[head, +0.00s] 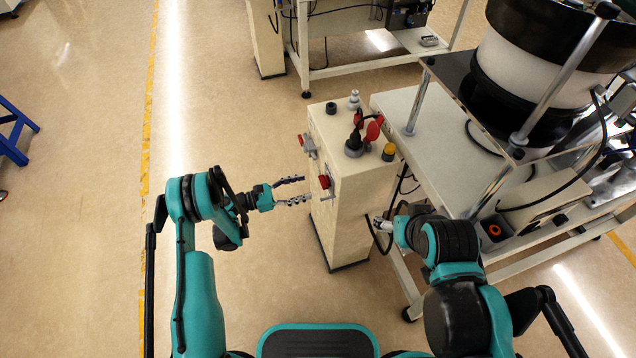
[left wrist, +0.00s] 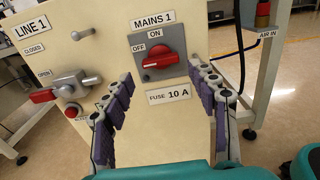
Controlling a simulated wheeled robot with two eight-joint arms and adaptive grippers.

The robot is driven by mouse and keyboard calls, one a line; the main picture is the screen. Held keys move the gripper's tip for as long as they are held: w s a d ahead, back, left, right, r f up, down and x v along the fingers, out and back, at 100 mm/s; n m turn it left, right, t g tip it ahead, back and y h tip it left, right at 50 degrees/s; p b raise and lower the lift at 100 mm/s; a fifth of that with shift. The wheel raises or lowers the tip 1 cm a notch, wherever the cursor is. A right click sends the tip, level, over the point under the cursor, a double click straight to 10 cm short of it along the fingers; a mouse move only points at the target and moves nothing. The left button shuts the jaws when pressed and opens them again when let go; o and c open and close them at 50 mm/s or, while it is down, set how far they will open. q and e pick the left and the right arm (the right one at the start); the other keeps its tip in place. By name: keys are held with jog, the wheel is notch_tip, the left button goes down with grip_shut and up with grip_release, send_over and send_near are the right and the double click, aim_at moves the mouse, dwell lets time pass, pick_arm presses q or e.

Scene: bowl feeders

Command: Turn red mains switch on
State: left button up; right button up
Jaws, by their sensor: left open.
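The red mains switch (left wrist: 158,61) sits on a grey plate under the label MAINS 1 in the left wrist view. Its handle lies nearly level, with ON marked above it and OFF at upper left. In the head view the red switch (head: 325,182) is on the front of the cream cabinet (head: 345,205). My left gripper (head: 305,190) is open and empty, its fingers pointing at the switch. In the left wrist view its purple-padded fingers stand either side below the switch, with no clear contact. My right gripper (head: 381,224) is beside the cabinet's right side; its jaws are unclear.
A LINE 1 lever with a red grip (left wrist: 43,95) is left of the switch. A red-handled fitting (head: 372,130) and a yellow button (head: 389,151) are on the cabinet top. The feeder bench (head: 430,120) stands close at right. Floor left of the cabinet is clear.

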aim_at(324, 182)
pick_arm(q)
jog(key=x, duration=0.6)
jog(key=shift+d, duration=0.15)
jog(key=c, duration=0.9)
